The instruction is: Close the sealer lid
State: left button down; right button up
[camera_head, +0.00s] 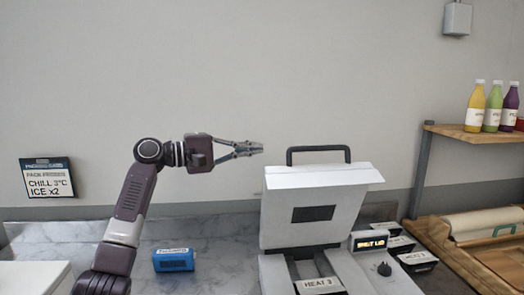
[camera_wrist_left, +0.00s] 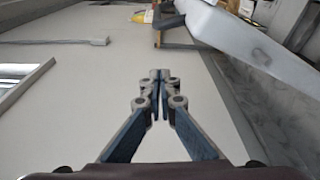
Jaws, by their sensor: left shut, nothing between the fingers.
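The sealer (camera_head: 350,268) stands on the counter right of centre. Its white lid (camera_head: 318,215) is raised and upright, with a dark handle (camera_head: 319,149) along its top edge. My left gripper (camera_head: 260,148) is shut and empty, pointing right, just left of the handle and apart from it in the head view. In the left wrist view the closed fingertips (camera_wrist_left: 159,72) show in the middle, and the white lid (camera_wrist_left: 250,40) is at the upper right. My right gripper is not in view.
A blue box (camera_head: 173,260) lies on the marble counter left of the sealer. Black labelled trays (camera_head: 417,261) sit to its right. A wooden shelf (camera_head: 470,134) holds bottles at the far right. A sign (camera_head: 47,178) hangs on the left wall.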

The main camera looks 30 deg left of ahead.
pick_arm(q)
jog(key=w+d+p, duration=0.2)
jog(key=d+p, duration=0.3)
jog(key=d, duration=0.2)
jog(key=shift+w+d+r, duration=0.15)
jog(key=shift+w+d, duration=0.05)
jog(key=shift+d, duration=0.1)
jog(key=shift+s, duration=0.1)
